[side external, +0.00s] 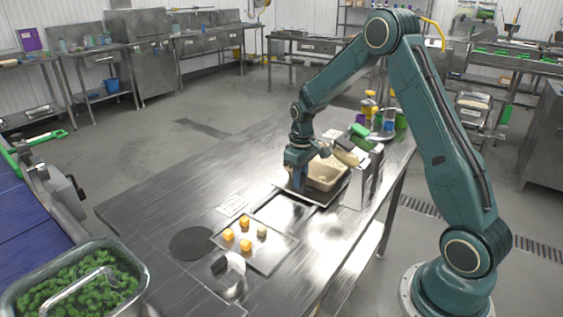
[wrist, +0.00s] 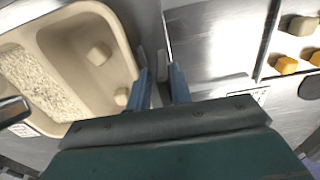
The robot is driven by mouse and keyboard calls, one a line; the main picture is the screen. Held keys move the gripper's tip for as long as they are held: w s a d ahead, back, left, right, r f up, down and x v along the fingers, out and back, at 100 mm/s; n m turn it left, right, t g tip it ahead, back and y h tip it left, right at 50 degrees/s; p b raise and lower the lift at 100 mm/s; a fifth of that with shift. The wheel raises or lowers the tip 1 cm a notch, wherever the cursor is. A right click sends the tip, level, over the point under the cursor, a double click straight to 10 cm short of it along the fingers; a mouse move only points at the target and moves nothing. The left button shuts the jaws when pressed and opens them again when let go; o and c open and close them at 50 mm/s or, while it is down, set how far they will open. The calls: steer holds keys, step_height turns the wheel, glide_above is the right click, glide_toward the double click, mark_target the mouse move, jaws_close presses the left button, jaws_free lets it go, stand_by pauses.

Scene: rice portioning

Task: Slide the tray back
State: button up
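A dark metal tray (side external: 335,192) lies on the steel table in the side view, with a beige tub (side external: 327,178) on it. In the wrist view the tub (wrist: 75,20) fills the left side and holds white rice grains and a few pale lumps. My gripper (side external: 297,188) points down at the tray's left side, beside the tub. In the wrist view the two blue fingers (wrist: 160,72) are apart, with a small grey upright tab (wrist: 162,62) between or just beyond their tips. I cannot tell whether they touch it.
A shallow metal tray (side external: 272,264) with orange cubes and one pale cube lies toward the front, near a dark disc (side external: 192,243). A bin of green vegetables (side external: 75,285) stands at lower left. Bottles and a metal stand are behind the tub.

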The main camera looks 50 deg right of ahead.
stand_by(0.3)
steer(key=shift+r, duration=0.15)
steer(key=shift+r, duration=0.5)
step_height(320, 180, up, 13)
steer(key=shift+f, duration=0.2)
